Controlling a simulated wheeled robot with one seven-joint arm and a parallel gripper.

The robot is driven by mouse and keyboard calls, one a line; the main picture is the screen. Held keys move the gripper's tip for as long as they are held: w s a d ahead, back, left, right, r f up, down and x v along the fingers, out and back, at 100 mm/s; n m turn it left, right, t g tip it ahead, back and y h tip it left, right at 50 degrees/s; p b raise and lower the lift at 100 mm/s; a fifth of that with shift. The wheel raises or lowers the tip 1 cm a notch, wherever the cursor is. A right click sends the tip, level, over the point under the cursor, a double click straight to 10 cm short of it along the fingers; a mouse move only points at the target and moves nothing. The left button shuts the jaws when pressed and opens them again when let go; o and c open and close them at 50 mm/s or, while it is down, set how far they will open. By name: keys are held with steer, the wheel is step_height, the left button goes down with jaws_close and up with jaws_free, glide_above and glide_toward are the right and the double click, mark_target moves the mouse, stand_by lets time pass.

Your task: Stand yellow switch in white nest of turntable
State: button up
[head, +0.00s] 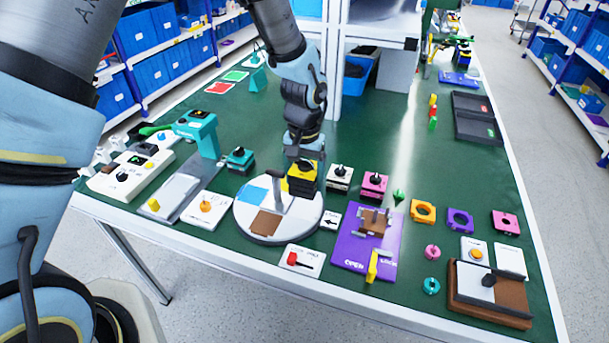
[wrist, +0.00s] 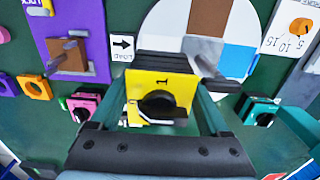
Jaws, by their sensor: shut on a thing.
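The yellow switch (head: 301,182) has a black round knob and is held between the fingers of my gripper (head: 303,164). In the wrist view the yellow switch (wrist: 146,83) shows a "1" mark and its knob, with a finger on each side. The round turntable (head: 248,228) has blue, brown and white areas and a grey upright handle (head: 275,188). The switch is at the turntable's far right edge in the head view; its gap above the disc cannot be told. In the wrist view the turntable (wrist: 165,25) lies just beyond the switch, which hides part of it.
A teal switch (head: 240,161) stands left of my gripper; a white switch (head: 339,179) and a pink switch (head: 374,187) stand to the right. An arrow card (head: 330,219) and a purple board (head: 350,250) lie right of the turntable. The green table behind is mostly clear.

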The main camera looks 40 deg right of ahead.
mark_target(304, 194)
steer(key=shift+f+b, duration=2.1)
steer(key=shift+f, duration=1.15)
steer(key=shift+r, duration=0.15)
steer(key=shift+s+a+r+p, duration=0.1)
steer(key=shift+a+r+p, duration=0.1)
steer(key=shift+r+p, duration=0.5)
steer(key=shift+r, duration=0.15)
steer(key=shift+f+b, duration=0.35)
steer(key=shift+f+b, duration=0.45)
steer(key=shift+f, duration=0.2)
steer(key=o, duration=1.1)
steer(key=shift+a, duration=0.1)
